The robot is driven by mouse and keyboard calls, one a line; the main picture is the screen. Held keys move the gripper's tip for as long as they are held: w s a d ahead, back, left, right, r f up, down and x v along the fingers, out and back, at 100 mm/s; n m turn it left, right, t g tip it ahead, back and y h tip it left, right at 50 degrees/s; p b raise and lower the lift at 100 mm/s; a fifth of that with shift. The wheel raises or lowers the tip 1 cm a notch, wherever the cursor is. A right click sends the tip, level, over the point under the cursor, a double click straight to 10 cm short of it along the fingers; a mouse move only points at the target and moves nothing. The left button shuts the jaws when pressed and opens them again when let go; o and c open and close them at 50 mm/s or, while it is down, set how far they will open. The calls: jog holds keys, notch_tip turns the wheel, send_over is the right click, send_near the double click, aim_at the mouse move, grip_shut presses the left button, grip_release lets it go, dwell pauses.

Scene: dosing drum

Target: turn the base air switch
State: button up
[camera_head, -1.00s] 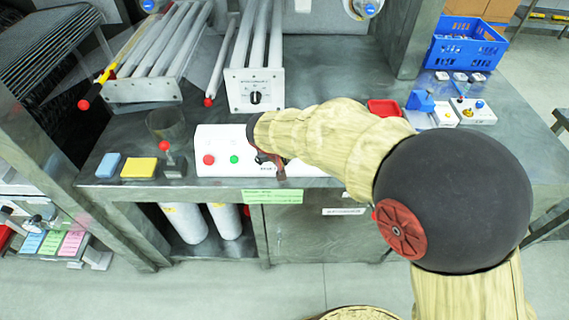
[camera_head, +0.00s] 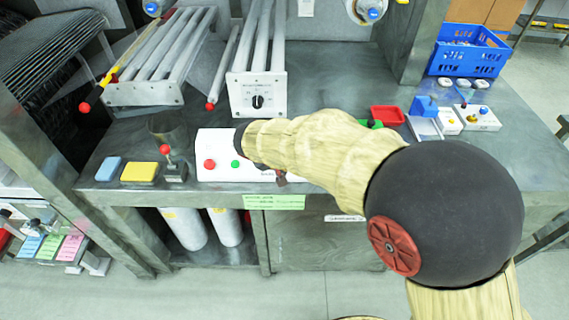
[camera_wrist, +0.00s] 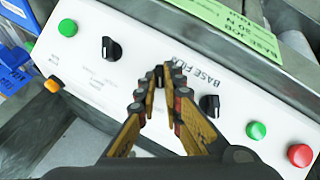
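A white control box (camera_head: 217,172) stands at the bench's front edge, with a red and a green button at its left end. In the wrist view its panel (camera_wrist: 85,85) carries black knobs, one at the upper left (camera_wrist: 112,48) and one at the right (camera_wrist: 210,105). A label reading "BASE FLU…" is printed beside the fingers. My gripper (camera_wrist: 160,85) points at the panel between these knobs. A black part, seemingly a middle knob, shows between its fingertips; contact is unclear. In the head view my forearm hides most of the gripper and the box's right part.
Left of the box are a red-topped lever (camera_head: 168,160), a yellow pad (camera_head: 139,172) and a blue pad (camera_head: 109,168). Behind stands a tube unit with a dial (camera_head: 257,101). A red tray (camera_head: 387,114) and a blue crate (camera_head: 468,49) are at the right.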

jog(key=o, duration=0.5)
jog(key=v, duration=1.2)
dwell(0.4)
